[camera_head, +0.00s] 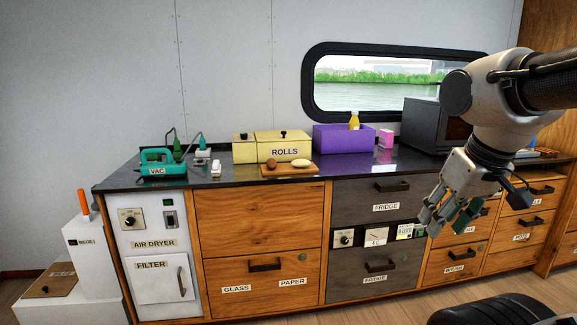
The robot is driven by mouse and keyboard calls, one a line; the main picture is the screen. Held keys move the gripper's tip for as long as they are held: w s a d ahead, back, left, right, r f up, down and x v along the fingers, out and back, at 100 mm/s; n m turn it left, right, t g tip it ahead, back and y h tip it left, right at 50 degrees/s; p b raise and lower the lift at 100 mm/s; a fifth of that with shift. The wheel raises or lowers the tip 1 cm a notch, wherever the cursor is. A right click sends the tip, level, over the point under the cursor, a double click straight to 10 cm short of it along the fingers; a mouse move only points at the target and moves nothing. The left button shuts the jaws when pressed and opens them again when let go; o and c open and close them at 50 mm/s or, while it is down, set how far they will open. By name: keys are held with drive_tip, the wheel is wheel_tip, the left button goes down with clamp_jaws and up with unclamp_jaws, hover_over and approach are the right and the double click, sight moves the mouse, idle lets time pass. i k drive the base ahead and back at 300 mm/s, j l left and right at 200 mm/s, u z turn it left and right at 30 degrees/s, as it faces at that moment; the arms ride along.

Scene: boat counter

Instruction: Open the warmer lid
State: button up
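A pale yellow box labelled ROLLS (284,152) stands at the back of the dark counter, with a small dark knob on its closed lid. A narrower yellow section (244,150) with its own dark knob adjoins it on the left. No label reads "warmer", so I cannot be sure that this box is it. My gripper (445,222) hangs in front of the drawers at the right, well away from the box and below the counter top. Its fingers look spread, with nothing seen between them.
A wooden board (290,170) with two rounded items lies before the box. A purple bin (343,138) with a yellow bottle stands to its right, then a pink item (386,138) and a dark appliance (421,122). A teal VAC device (160,163) sits at the left.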

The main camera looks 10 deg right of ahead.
sight(262, 136)
drive_tip(key=i+u, duration=0.1)
drive_tip(key=i, duration=0.4)
drive_tip(key=i+l, duration=0.15)
drive_tip(key=i, duration=0.35)
drive_tip(key=i+u, duration=0.15)
drive_tip(key=i, duration=0.4)
drive_tip(key=i+l, duration=0.2)
drive_tip(key=i, duration=0.3)
drive_tip(key=i+l+u, duration=0.15)
drive_tip(key=i, duration=0.35)
